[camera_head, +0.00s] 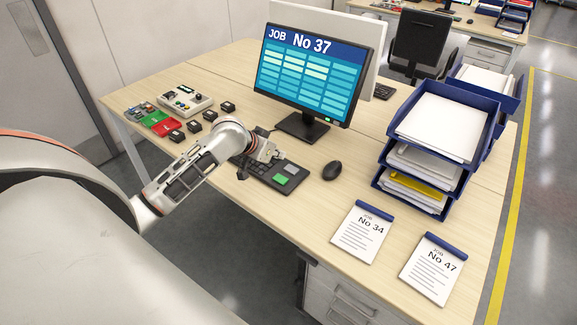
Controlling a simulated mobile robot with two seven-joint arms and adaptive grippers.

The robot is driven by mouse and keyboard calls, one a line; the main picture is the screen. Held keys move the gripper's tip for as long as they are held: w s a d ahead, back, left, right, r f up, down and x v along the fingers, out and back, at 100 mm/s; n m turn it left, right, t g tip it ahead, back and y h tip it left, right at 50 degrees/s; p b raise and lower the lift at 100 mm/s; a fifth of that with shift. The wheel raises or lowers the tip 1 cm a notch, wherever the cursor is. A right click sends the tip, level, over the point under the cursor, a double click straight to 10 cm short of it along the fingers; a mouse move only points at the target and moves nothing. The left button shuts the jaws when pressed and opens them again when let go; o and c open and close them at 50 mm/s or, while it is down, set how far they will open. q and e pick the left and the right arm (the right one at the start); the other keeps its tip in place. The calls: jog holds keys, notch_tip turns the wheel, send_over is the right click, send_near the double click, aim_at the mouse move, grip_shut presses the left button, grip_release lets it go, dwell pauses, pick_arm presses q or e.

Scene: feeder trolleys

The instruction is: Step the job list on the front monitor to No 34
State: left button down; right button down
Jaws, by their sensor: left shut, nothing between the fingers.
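The front monitor (310,72) stands on the desk and reads "JOB No 37" above a grid of light and dark blue cells. A dark keypad (264,178) lies in front of it, with a green key (280,180) and a pale grey key (292,169) at its right end. My left gripper (270,154) is shut and empty, over the far left part of the keypad. It hides some of the keypad; I cannot tell whether it touches. A job sheet marked No 34 (361,236) lies at the desk's front. My right gripper is not in view.
A black mouse (332,170) lies right of the keypad. A No 47 sheet (432,272) and stacked blue paper trays (440,118) are on the right. A control box (184,101), red and green pieces and several small black blocks are on the left. A second monitor stands behind.

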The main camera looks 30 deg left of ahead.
pick_arm(q)
send_over(293, 167)
jog(key=s, duration=0.3)
jog(key=f, duration=0.5)
jog(key=shift+w+f, duration=0.2)
notch_tip(293, 167, down, 2)
jog(key=shift+s+f, duration=0.1)
jog(key=shift+f, duration=0.8)
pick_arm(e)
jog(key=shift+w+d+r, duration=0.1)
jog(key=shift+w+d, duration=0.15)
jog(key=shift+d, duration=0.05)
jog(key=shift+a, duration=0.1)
